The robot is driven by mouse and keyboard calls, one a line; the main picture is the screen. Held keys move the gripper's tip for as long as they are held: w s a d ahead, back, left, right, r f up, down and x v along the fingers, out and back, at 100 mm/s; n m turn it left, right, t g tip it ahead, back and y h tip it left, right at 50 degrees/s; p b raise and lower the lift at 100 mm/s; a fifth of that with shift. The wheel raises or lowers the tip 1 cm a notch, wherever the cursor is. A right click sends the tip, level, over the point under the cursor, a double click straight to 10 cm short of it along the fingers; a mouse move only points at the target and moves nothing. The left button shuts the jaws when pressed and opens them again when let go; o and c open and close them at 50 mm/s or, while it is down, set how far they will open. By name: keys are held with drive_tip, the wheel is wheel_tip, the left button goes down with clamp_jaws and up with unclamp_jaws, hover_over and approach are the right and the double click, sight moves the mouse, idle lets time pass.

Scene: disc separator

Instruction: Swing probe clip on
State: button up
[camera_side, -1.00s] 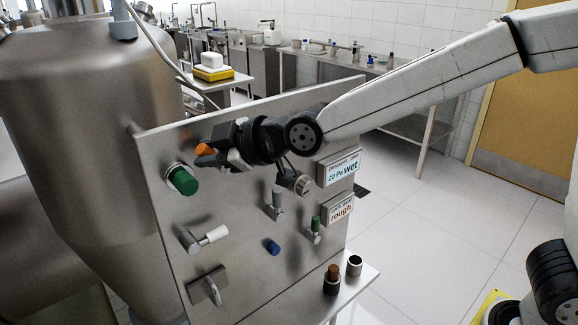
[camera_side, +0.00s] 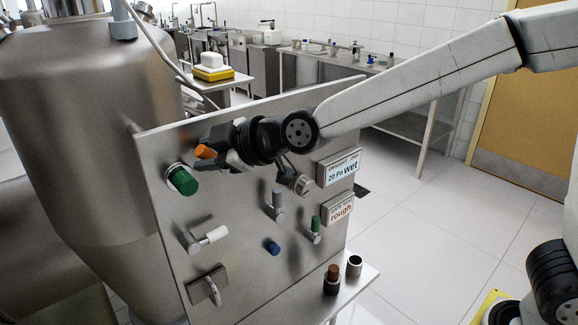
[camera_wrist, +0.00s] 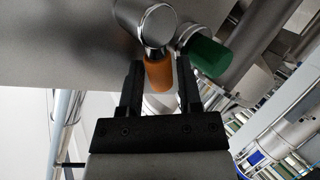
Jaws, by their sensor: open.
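An upright metal panel (camera_side: 240,247) carries several valve handles; I cannot tell by any label which one is the probe clip. My gripper (camera_wrist: 159,63) is at the orange-gripped handle (camera_wrist: 158,74), near the panel's upper left. In the wrist view its two black fingers stand open on either side of the orange grip, with a small gap showing. In the side view the orange grip (camera_side: 205,152) shows beside the dark gripper, which hides the rest of that handle. A metal knob body (camera_wrist: 148,24) sits at the handle's root.
A green knob (camera_side: 182,180) stands out close below left of the gripper. A white handle (camera_side: 217,234), a grey handle (camera_side: 277,198), a small green handle (camera_side: 315,224) and a blue button (camera_side: 273,248) lie lower. Signs reading "wet" (camera_side: 339,168) and "rough" (camera_side: 340,209) are at right.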

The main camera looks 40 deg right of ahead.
drive_tip(key=shift+s+r, duration=0.1)
drive_tip(key=v, duration=0.7)
drive_tip(key=shift+s+d, duration=0.15)
drive_tip(key=shift+s, duration=0.05)
idle(0.3)
drive_tip(key=shift+w+d+t, duration=0.1)
drive_tip(key=shift+d+t, duration=0.2)
idle(0.6)
drive_tip(key=shift+s+a+n+y, duration=0.1)
drive_tip(key=shift+s+n+y, duration=0.15)
drive_tip(key=shift+y, duration=0.35)
drive_tip(key=shift+w+a+f, duration=0.1)
drive_tip(key=shift+w+f, duration=0.1)
drive_tip(key=shift+f, duration=0.05)
drive_tip(key=shift+x, duration=3.7)
